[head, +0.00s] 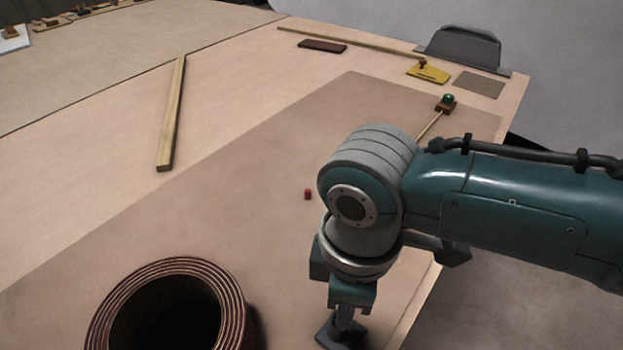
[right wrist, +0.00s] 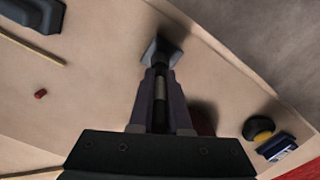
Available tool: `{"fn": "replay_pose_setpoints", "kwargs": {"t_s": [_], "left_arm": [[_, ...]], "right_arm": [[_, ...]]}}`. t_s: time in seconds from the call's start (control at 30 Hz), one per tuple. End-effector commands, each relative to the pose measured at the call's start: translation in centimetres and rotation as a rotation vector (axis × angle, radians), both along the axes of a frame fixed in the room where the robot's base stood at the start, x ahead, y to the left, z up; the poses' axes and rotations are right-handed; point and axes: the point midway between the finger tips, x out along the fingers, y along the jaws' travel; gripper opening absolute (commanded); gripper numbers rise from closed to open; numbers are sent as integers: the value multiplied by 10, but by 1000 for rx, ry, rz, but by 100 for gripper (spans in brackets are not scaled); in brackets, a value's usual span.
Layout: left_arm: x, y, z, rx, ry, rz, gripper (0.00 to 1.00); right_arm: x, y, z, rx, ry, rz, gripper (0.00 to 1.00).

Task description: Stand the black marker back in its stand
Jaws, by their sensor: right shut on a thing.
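My right gripper (head: 345,318) points down near the front right of the bench. In the right wrist view, its fingers (right wrist: 160,92) are shut on a slim piece with a pale grey band, which looks like the marker (right wrist: 160,88). Most of the marker is hidden between the fingers. A dark grey block (right wrist: 162,50), which looks like the stand, is just beyond the fingertips. The block also shows below the gripper in the head view (head: 338,335). I cannot tell whether the marker's end is in it or just above it. My left gripper is not in view.
A thick-walled round tube (head: 238,300) stands at the front left. A small red piece (head: 307,194) lies on the mat (head: 240,190). A wooden strip (head: 171,115) lies further back. A yellow-and-black round thing (right wrist: 258,128) and a blue box (right wrist: 277,146) are at the wrist view's right.

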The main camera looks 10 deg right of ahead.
Motion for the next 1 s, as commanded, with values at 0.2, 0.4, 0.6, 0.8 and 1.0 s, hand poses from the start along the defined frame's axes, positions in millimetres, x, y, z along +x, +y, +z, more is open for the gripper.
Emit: {"fn": "replay_pose_setpoints", "kwargs": {"t_s": [0.2, 0.4, 0.6, 0.8, 1.0], "left_arm": [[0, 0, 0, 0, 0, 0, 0], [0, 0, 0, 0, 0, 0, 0], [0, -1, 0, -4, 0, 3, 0], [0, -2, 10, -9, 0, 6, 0], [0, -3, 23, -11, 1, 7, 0]], "right_arm": [[0, 0, 0, 0, 0, 0, 31], [0, 0, 0, 0, 0, 0, 50], [0, 0, 0, 0, 0, 0, 50], [1, 0, 22, 2, -2, -1, 50], [1, 0, 64, 2, -4, 0, 50]]}}
